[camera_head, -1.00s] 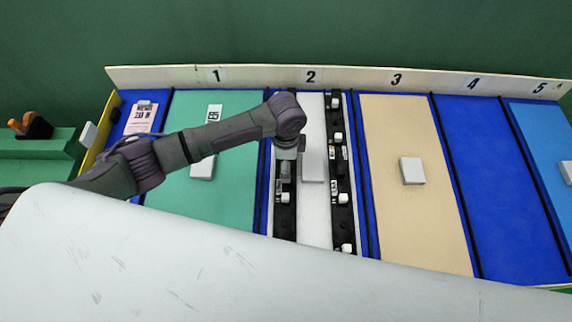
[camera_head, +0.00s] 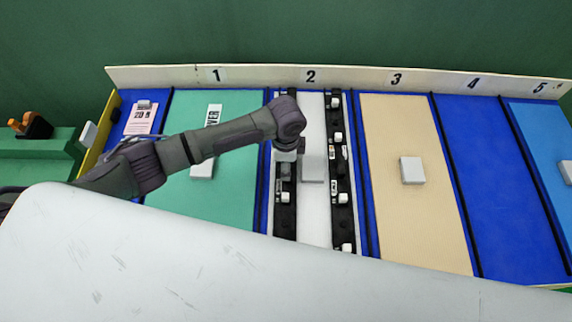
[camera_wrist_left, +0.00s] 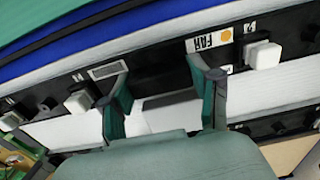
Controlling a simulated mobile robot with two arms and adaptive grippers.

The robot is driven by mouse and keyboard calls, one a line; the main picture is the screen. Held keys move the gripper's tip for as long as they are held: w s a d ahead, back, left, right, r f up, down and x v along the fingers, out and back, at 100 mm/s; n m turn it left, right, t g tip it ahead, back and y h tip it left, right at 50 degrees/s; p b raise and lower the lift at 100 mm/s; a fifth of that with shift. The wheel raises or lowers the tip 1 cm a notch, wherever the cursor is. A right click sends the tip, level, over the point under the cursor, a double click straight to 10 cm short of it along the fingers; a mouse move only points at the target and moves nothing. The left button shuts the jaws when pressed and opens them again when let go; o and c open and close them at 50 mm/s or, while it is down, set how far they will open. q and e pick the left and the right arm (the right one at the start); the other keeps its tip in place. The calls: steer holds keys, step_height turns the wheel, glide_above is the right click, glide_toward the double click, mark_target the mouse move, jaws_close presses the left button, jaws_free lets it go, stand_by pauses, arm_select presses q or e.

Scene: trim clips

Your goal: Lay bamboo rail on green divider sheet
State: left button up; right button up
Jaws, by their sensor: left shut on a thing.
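The green divider sheet (camera_head: 240,195) lies in bay 1, with a small white block (camera_head: 202,168) and a white label (camera_head: 213,115) on it. No bamboo-coloured rail can be made out. My left gripper (camera_head: 287,155) is low over the left black strip (camera_head: 285,210) and the white panel (camera_head: 314,225) in bay 2. That block (camera_head: 313,170) also shows in the head view. My right gripper is not in view.
Black strips with white clips, including a right one (camera_head: 342,205), flank the white panel. A tan sheet (camera_head: 415,220) in bay 3 carries another block (camera_head: 412,170). Bay 4 (camera_head: 475,150) is bare blue. A raised numbered board (camera_head: 350,78) runs along the back.

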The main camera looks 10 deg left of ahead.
arm_select(q)
steer(key=shift+r, duration=0.6)
step_height(320, 180, up, 3)
steer(key=shift+w+f+b, duration=0.1)
steer(key=shift+f+b, duration=0.05)
steer(key=shift+b, duration=0.35)
steer(key=s+d+r+b, duration=0.1)
steer(key=s+d+r, duration=0.6)
steer(key=d, duration=0.2)
steer(key=shift+d+b, duration=0.25)
steer(key=shift+b, duration=0.1)
